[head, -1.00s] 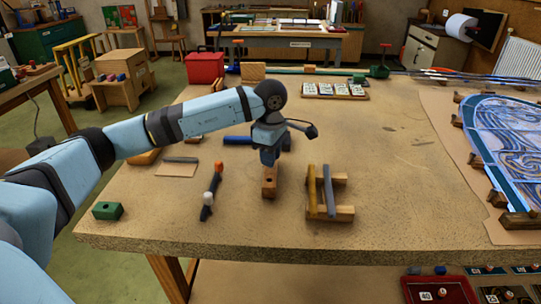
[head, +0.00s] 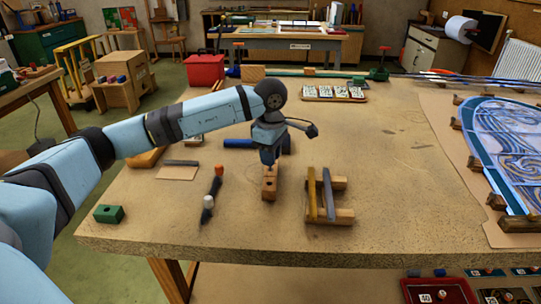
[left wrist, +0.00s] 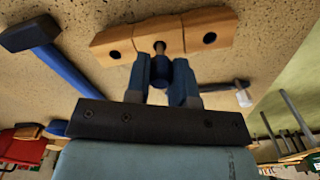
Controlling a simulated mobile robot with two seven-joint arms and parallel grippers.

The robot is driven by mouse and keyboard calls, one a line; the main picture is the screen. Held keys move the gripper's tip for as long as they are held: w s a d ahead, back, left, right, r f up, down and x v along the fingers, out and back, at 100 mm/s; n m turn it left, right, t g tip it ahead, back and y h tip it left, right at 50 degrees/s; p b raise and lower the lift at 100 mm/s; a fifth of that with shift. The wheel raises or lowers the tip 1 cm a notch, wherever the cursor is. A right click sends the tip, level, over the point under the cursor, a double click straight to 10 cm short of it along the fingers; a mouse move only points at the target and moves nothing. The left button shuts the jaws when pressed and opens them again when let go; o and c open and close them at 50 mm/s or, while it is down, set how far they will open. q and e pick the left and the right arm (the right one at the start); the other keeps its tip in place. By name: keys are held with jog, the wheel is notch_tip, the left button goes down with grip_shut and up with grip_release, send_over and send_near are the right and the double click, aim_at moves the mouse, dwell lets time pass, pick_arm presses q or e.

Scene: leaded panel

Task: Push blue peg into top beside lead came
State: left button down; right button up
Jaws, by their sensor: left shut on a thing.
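My left gripper (head: 268,162) points down at a small wooden block with holes (head: 269,188) on the table's middle. In the left wrist view the gripper's blue fingers (left wrist: 168,72) are shut around a blue-headed peg (left wrist: 158,83). Its grey shaft points to the middle of the wooden block (left wrist: 115,53); I cannot tell how deep it sits. Open holes show on either side. A grey strip, likely lead came (head: 328,194), lies across a wooden rack (head: 344,215) to the right. The leaded panel (head: 506,140) lies at the far right. My right gripper is not visible.
A blue-handled hammer (left wrist: 68,72) lies close behind the block. A tile tray (head: 334,92) stands at the back. The table between rack and panel is clear.

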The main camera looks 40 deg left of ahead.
pick_arm(q)
jog(key=shift+r+p, duration=0.6)
jog(key=shift+r, duration=0.7)
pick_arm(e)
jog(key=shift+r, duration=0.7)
